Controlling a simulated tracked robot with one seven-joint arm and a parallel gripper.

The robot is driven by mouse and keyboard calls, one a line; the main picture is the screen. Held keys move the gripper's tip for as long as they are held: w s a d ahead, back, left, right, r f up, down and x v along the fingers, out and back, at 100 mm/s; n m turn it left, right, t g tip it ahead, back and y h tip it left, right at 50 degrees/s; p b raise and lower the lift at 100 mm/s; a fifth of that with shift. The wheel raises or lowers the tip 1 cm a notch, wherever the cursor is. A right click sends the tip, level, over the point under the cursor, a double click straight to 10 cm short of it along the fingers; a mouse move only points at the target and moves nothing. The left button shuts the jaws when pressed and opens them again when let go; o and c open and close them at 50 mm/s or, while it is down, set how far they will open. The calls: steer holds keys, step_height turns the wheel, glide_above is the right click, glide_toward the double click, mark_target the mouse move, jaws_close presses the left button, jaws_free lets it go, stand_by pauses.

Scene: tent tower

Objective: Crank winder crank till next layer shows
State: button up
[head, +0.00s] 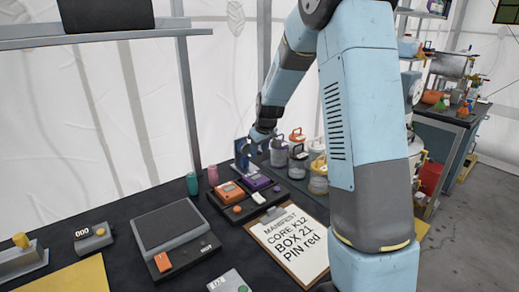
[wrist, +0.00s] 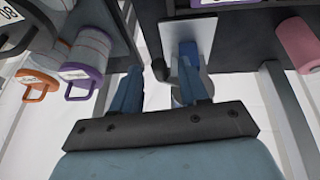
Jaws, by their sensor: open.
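My gripper (head: 258,140) is above the back of the dark table. In the wrist view its two blue fingers stand apart, and my gripper (wrist: 160,82) is open. A small dark knob-like part (wrist: 159,69) shows between the fingers, beside a light grey plate (wrist: 203,36) behind the right finger. I cannot tell whether a finger touches either part. In the head view a blue upright part (head: 241,152) stands just left of my gripper. I cannot tell for sure which part is the winder or its crank, and no layer is clearly visible.
Jars with coloured handles (head: 318,172) stand right of my gripper. A tray holds orange (head: 230,191) and purple (head: 258,182) units. Teal (head: 192,184) and pink (head: 213,175) cylinders stand left. A manifest clipboard (head: 291,240), grey scale (head: 170,222) and counter (head: 94,237) lie nearer.

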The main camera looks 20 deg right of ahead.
steer(key=shift+c, duration=0.4)
jaws_close()
steer(key=shift+d+f+y, duration=0.1)
steer(key=shift+d+y, duration=0.05)
steer(key=shift+y, duration=0.25)
steer(key=shift+f, duration=0.1)
steer(key=shift+f+m+g+y, duration=0.3)
steer(key=shift+g+y, duration=0.15)
steer(key=shift+y, duration=0.5)
steer(key=shift+f+m+g+y, duration=0.25)
steer(key=shift+g+y, duration=0.2)
steer(key=shift+y, duration=0.5)
steer(key=shift+a+f+m+g+y, duration=0.1)
steer(key=shift+f+m+g+y, duration=0.2)
steer(key=shift+y, duration=0.65)
steer(key=shift+a+f+m+g+y, duration=0.15)
steer(key=shift+f+g+y, duration=0.25)
steer(key=shift+y, duration=0.55)
steer(key=shift+s, duration=0.1)
steer(key=shift+o, duration=0.4)
jaws_free()
